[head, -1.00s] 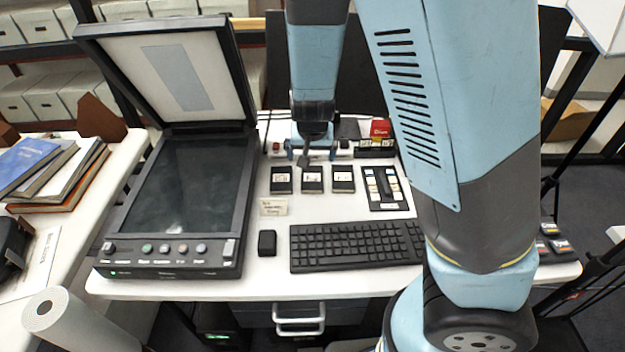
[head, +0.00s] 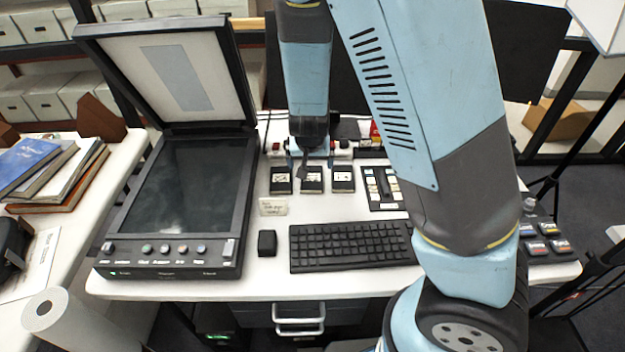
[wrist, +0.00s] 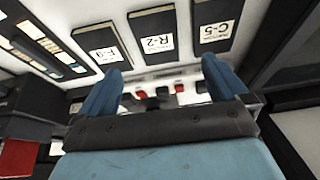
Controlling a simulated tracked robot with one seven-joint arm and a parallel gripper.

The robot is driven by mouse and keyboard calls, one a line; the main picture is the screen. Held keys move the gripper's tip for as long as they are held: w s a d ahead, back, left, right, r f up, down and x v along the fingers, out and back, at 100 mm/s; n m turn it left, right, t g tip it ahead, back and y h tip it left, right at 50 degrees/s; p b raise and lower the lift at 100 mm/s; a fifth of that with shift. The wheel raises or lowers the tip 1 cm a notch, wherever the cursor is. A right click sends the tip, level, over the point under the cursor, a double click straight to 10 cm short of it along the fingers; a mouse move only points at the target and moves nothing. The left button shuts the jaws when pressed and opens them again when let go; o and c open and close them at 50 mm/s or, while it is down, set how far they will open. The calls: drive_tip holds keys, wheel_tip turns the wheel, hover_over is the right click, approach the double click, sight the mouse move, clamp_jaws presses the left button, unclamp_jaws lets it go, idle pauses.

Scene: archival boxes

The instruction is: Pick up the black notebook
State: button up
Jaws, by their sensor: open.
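My gripper (head: 310,156) is over the back of the desk, behind a row of three black labelled cartridges. In the wrist view my gripper (wrist: 161,72) is open, with two blue fingers apart and nothing held between them. A dark flat item (head: 347,129), which may be the black notebook, lies at the back of the desk just right of my wrist. It is partly hidden by my arm, and I cannot tell its full outline. In the wrist view I cannot make out a notebook for certain.
The cartridges (head: 312,179) sit in front of my gripper. A small button panel (head: 383,187) and a keyboard (head: 350,246) lie nearer. A large open scanner (head: 185,190) stands left. A red item (head: 375,132) is behind my arm.

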sight(312, 178)
drive_tip(key=shift+x, duration=2.05)
drive_tip(key=shift+x, duration=2.55)
drive_tip(key=shift+s+d, duration=0.15)
drive_tip(key=shift+s, duration=0.05)
drive_tip(key=c, duration=1.1)
